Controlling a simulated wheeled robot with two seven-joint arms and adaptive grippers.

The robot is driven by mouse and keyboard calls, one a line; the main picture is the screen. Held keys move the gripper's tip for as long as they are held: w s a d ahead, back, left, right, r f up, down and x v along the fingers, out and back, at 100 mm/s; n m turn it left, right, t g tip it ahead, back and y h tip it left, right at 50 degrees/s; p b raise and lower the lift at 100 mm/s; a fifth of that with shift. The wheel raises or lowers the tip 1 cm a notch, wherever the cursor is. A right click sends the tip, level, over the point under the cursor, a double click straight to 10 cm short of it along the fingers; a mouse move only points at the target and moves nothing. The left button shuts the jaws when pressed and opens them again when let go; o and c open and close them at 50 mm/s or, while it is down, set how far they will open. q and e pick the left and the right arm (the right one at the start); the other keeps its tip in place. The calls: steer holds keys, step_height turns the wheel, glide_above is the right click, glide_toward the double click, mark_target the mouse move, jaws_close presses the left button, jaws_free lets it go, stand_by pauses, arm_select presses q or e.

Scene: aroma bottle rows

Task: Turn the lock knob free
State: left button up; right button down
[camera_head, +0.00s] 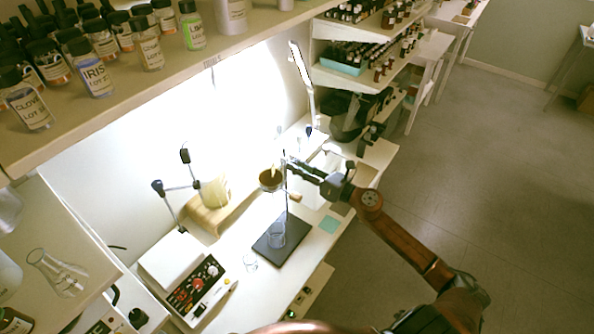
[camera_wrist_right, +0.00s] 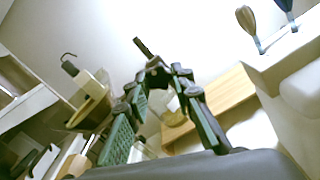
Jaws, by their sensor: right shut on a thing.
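A stand with a dark flat base (camera_head: 265,247) and an upright rod (camera_head: 287,205) stands on the bench. A brown bowl-shaped funnel (camera_head: 268,183) with something yellow in it is held beside the rod. My right gripper (camera_head: 290,164) reaches in from the right at the upper rod. In the right wrist view its two fingers (camera_wrist_right: 157,72) come together at their tips on a small dark part, taken as the lock knob (camera_wrist_right: 153,62). The fingers mostly hide the knob. The brown bowl (camera_wrist_right: 90,108) shows to the left of the fingers. My left gripper is not in view.
A glass beaker (camera_head: 276,236) stands on the base. A wooden riser (camera_head: 212,220) with a glass vessel (camera_head: 213,191) is to the left, near a control box (camera_head: 195,290). A shelf of bottles (camera_head: 120,95) hangs above. A teal pad (camera_head: 329,225) lies right of the stand.

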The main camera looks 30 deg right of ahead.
steer(key=shift+n+b, duration=0.35)
steer(key=shift+n, duration=0.15)
steer(key=c, duration=1.7)
jaws_free()
steer(key=v, duration=1.2)
